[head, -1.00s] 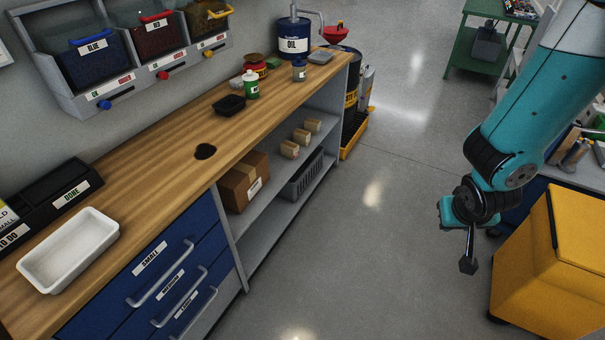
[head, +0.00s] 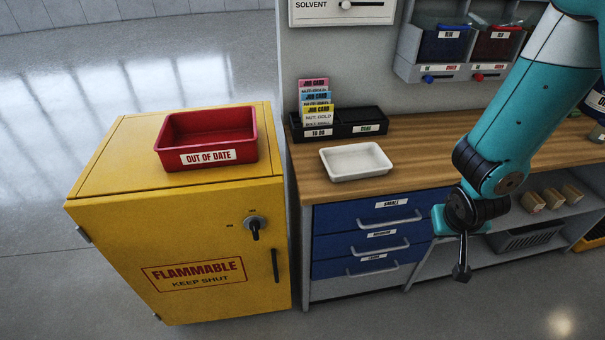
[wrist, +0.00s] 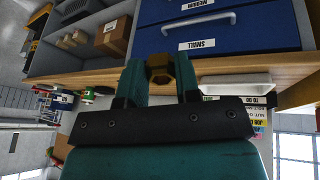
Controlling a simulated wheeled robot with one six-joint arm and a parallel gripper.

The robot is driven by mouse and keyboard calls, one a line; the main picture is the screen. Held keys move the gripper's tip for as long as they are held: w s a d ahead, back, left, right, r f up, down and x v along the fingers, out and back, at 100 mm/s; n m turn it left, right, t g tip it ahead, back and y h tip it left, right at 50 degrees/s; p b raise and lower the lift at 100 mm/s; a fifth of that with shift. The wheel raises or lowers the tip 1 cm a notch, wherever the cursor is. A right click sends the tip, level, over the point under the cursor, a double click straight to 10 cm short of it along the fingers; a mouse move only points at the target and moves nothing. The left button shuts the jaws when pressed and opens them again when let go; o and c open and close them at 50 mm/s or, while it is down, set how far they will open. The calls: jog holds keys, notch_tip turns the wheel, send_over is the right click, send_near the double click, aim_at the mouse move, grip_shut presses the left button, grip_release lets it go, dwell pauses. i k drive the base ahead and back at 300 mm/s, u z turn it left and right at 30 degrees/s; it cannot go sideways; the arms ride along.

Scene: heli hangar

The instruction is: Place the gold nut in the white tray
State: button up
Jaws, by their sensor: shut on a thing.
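The nut cannot be made out in the head view. There, my arm hangs at the right, in front of the bench. The white tray (head: 358,177) stands on the wooden bench top, left of my arm, and looks empty. In the wrist view, which is upside down, part of the white tray (wrist: 236,90) shows at the right, beyond the fingers.
A black holder (head: 345,130) with job cards stands behind the tray. A yellow flammable cabinet (head: 180,240) bearing a red out-of-date bin (head: 207,138) stands at the left. Blue drawers (head: 372,240) are below the bench top (head: 430,168). Blue and red bins hang on the wall.

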aim_at(353, 165)
jog(key=u, duration=0.85)
jog(key=i, duration=1)
